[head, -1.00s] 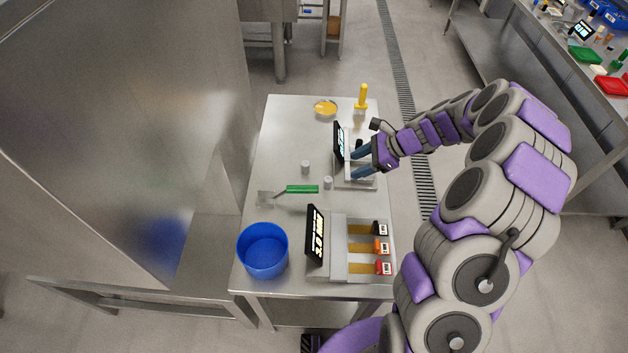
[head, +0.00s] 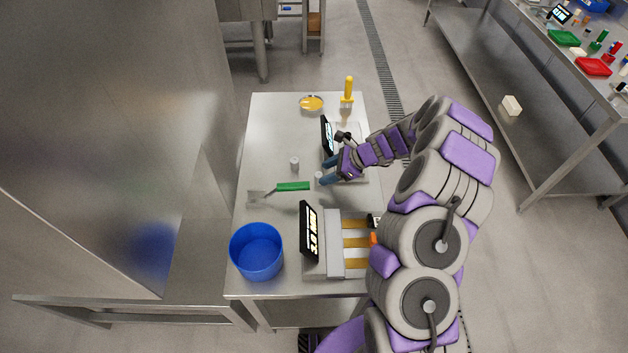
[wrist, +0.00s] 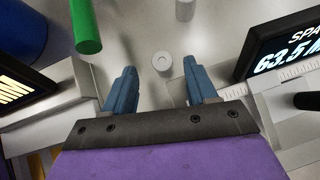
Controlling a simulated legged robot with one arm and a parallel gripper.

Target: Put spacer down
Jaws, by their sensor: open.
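Two small light grey cylindrical spacers stand on the steel table. The nearer spacer (head: 318,177) is just off my fingertips in the head view. In the wrist view this spacer (wrist: 162,62) stands upright between the blue fingertips, with a gap on both sides. The other spacer (head: 294,163) stands farther left, and it also shows at the top of the wrist view (wrist: 185,10). My gripper (head: 327,170) is open and empty, low over the table. Behind it is a measuring device with a black display (head: 327,134); this display (wrist: 288,45) partly reads "SPA" and "63.5".
A green-handled scraper (head: 293,186) lies left of my gripper. A blue bin (head: 257,251) and a second device with a display (head: 310,231) stand at the front. A yellow dish (head: 311,103) and yellow-handled tool (head: 348,90) are at the back. The left middle is clear.

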